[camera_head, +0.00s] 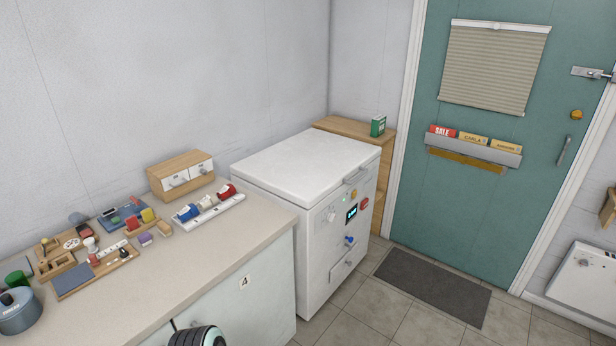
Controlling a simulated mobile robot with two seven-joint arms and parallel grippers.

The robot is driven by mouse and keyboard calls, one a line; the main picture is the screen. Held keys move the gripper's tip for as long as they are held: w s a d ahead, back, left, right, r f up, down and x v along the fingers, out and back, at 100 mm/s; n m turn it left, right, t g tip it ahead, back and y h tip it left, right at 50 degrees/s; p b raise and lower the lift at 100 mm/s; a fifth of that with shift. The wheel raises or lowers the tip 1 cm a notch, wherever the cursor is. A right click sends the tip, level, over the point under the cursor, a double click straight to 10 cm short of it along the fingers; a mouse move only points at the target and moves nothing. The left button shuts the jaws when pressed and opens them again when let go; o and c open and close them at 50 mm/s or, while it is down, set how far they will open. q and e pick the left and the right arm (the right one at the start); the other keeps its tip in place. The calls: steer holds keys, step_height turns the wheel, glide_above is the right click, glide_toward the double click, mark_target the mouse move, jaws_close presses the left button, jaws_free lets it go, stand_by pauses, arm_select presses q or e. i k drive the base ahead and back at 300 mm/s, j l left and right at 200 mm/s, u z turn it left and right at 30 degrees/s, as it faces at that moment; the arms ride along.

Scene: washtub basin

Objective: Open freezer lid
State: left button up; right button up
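The white chest freezer (318,235) stands against the far wall, to the right of the counter. Its flat white lid (308,165) is closed and lies level on the body. A handle (355,176) sits at the lid's front edge, toward the right. The front panel has a small lit display (351,213), several knobs and buttons, and a drawer-like flap low down. Neither of my grippers shows. A dark, ribbed rounded part is at the bottom edge, and I cannot tell which part of me it is, if any.
The counter (215,262) holds a small drawer box (181,176), tape rolls, a pot (17,312) and craft trays. A wooden cabinet (387,160) with a green box stands behind the freezer. A dark mat (432,286) lies before the teal door (480,190). Floor in front of the freezer is clear.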

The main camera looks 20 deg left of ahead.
mark_target(303, 168)
steer(key=i+u, duration=0.25)
steer(key=u, duration=0.15)
steer(key=i+l+u, duration=0.2)
steer(key=u, duration=0.2)
steer(key=i+l+u, duration=0.2)
steer(key=u, duration=0.2)
steer(key=i+l+u, duration=0.3)
steer(key=l, duration=0.35)
steer(key=i+l+u, duration=0.15)
steer(key=i+l, duration=0.15)
steer(key=l, duration=0.15)
steer(key=i+l, duration=0.1)
steer(key=l, duration=0.2)
steer(key=i+l+u, duration=0.1)
steer(key=l, duration=0.2)
steer(key=i+l, duration=0.15)
steer(key=l, duration=0.15)
